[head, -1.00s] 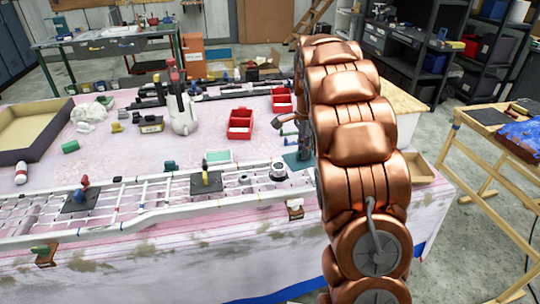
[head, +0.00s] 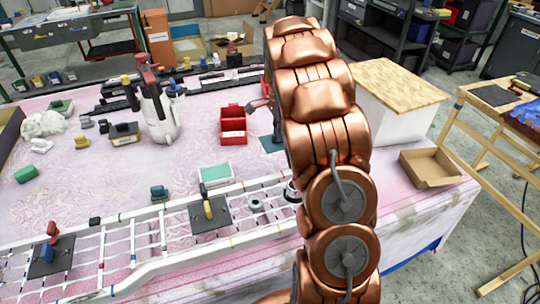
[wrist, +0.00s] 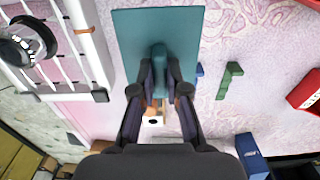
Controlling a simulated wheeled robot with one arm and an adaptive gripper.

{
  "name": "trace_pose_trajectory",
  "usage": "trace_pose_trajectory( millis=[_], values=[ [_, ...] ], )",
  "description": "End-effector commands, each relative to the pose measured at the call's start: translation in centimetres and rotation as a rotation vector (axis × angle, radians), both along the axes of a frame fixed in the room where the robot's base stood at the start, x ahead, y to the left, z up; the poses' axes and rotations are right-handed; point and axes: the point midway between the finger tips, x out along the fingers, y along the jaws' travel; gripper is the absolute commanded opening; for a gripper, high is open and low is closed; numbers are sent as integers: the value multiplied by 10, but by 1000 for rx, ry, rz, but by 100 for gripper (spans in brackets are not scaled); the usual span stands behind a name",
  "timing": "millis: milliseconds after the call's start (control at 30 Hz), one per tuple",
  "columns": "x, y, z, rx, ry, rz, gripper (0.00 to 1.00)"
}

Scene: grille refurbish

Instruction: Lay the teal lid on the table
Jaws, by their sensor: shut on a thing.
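The teal lid (wrist: 128,40) is a flat square plate with a raised handle (wrist: 159,60) in its middle. My gripper (wrist: 160,78) is shut on this handle, with one finger on each side. In the head view a corner of the lid (head: 270,144) shows just left of my copper arm, over the pink-covered table (head: 90,180). My arm hides the rest of the lid and the gripper there. I cannot tell whether the lid touches the table or hangs above it.
The white grille (head: 140,232) lies along the table's front edge, left of the lid. A cardboard tray (head: 430,172) is at the right.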

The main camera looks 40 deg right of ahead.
Motion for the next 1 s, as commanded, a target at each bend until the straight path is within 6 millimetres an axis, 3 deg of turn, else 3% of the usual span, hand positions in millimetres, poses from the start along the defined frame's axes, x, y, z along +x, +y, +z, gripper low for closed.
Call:
trace_pose_trajectory(
  millis=[400,833,1000],
  values=[
    [-1,0,-55,1,2,-3,0],
    [0,0,-97,1,0,0,0],
    [0,0,-101,-1,-2,0,0]
  ],
)
